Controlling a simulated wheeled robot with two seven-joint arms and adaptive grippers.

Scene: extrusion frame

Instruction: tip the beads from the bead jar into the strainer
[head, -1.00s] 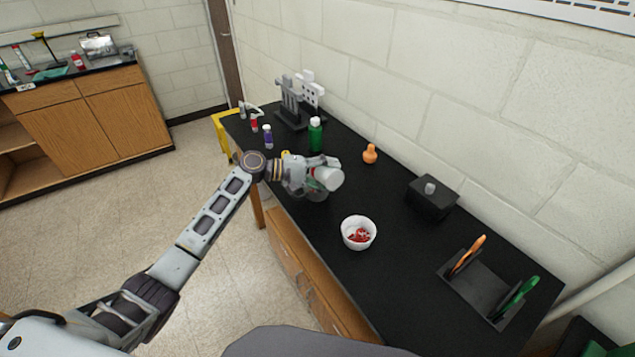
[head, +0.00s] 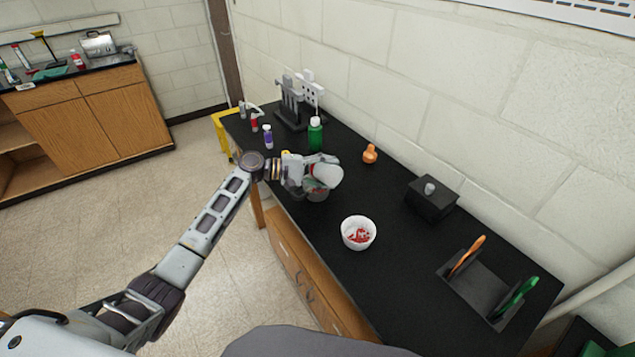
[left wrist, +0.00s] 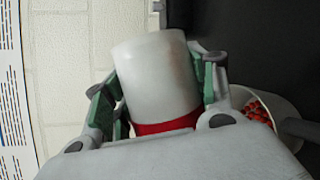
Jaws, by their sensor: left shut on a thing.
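My left gripper (head: 309,174) is shut on the bead jar (head: 328,175), a white cylinder with a red band. The left wrist view also shows the jar (left wrist: 157,75) tilted between the green-padded fingers; its mouth and contents cannot be made out. A white round bowl (head: 345,235), apparently the strainer, stands on the black bench, nearer the camera and to the right of the jar. Red beads (head: 359,236) lie in it. The bowl also shows at the right of the left wrist view (left wrist: 286,107). The jar is held apart from this bowl. My right gripper is out of view.
A greyish round object (head: 316,194) shows partly below the jar. A green bottle (head: 315,136), a purple-labelled bottle (head: 268,138) and a rack (head: 290,105) stand behind. An orange object (head: 370,154), a black box (head: 431,200) and a tool holder (head: 480,286) stand right.

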